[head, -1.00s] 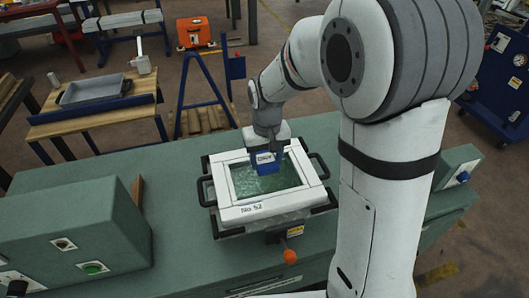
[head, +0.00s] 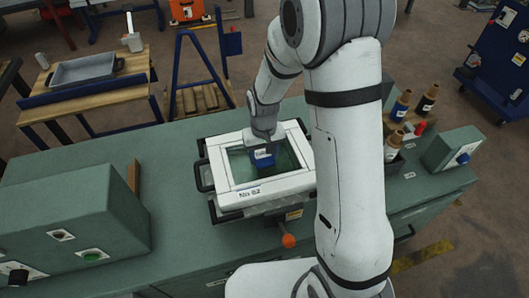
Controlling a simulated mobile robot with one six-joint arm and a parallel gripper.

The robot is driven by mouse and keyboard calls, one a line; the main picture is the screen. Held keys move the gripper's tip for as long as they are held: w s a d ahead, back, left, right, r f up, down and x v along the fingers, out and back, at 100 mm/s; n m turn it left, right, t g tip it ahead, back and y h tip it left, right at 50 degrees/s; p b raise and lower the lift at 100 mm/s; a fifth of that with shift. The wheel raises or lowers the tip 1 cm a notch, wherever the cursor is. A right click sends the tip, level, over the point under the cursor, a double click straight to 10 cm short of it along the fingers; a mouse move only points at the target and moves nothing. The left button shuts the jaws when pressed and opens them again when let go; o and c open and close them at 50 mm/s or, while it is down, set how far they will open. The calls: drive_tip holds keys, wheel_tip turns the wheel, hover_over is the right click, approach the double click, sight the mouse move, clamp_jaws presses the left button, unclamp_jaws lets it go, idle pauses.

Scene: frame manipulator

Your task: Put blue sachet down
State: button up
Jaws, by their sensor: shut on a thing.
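The blue sachet (head: 263,159) has a white label with dark marks. It shows in the head view over the opening of a white frame (head: 233,194) marked on its front edge. My gripper (head: 262,148) is shut on the sachet and points down at the frame's far side. Its fingers are mostly hidden by the wrist and the sachet. I cannot tell whether the sachet touches the greenish surface inside the frame.
The frame stands on a green bench (head: 185,215) with dark handles at its sides. Green control boxes (head: 75,225) stand at left and right (head: 452,150). Several bottles (head: 398,107) stand right of my arm. A grey tray (head: 82,70) lies on a wooden table behind.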

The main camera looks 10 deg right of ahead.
sight(264, 157)
drive_tip(key=shift+s, duration=0.1)
drive_tip(key=shift+f, duration=0.2)
drive_tip(key=o, duration=1)
drive_tip(key=shift+r, duration=0.1)
wheel_tip(264, 157, up, 12)
drive_tip(key=s+d+r+m+t, duration=0.1)
drive_tip(key=s+d+r, duration=0.3)
drive_tip(key=s, duration=0.5)
drive_tip(key=s+d+r+m+t, duration=0.1)
drive_tip(key=s+d+r+t, duration=0.1)
drive_tip(key=s+d+r, duration=0.3)
drive_tip(key=s+d, duration=0.1)
drive_tip(key=s, duration=0.2)
drive_tip(key=shift+s+d+b, duration=0.15)
drive_tip(key=shift+s+b, duration=0.15)
drive_tip(key=shift+s, duration=0.05)
